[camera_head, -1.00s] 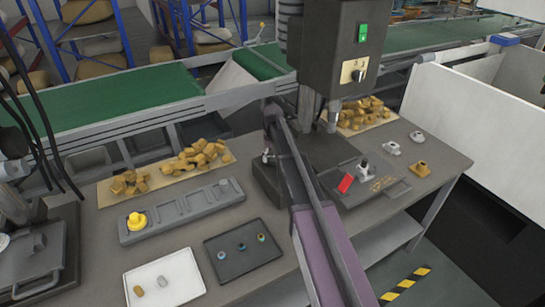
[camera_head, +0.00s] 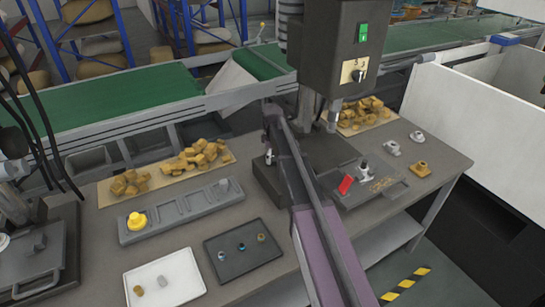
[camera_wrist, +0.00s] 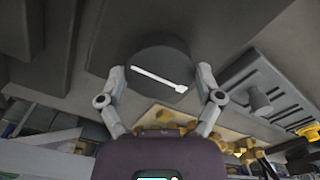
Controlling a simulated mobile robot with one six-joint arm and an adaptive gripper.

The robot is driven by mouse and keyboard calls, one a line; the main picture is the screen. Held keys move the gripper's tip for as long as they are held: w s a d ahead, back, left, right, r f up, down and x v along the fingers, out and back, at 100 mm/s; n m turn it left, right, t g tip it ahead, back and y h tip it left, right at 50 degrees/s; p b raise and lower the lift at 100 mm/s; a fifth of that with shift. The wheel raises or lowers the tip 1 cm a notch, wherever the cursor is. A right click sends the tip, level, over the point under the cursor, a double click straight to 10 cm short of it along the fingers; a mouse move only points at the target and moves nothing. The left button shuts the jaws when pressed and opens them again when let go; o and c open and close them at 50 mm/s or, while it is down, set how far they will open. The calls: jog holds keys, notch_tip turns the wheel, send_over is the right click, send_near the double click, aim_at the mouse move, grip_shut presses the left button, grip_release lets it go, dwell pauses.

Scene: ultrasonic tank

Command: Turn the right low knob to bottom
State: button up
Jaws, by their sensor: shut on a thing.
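In the wrist view my gripper (camera_wrist: 163,77) is shut on a round dark knob (camera_wrist: 158,55), with one grey finger on each side of it. A white pointer line crosses the knob's face, slanting down to the right in that view, with its broader end at the lower right. The knob sits on a dark grey panel. In the head view my purple arm reaches toward the black press machine (camera_head: 335,40), and the gripped knob cannot be made out there. The machine's front carries a separate small selector on a cream plate (camera_head: 347,73) and a green switch (camera_head: 363,33).
A grey slotted tray (camera_head: 180,229) with a yellow button (camera_head: 137,221), a dark tray (camera_head: 270,268) and a white tray (camera_head: 190,290) are on the workbench. Wooden pieces (camera_head: 205,155) lie behind. A red block (camera_head: 345,184) is on the machine's base. A green conveyor (camera_head: 110,102) runs behind.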

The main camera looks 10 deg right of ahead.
jog(key=o, duration=0.9)
jog(key=shift+m, duration=0.5)
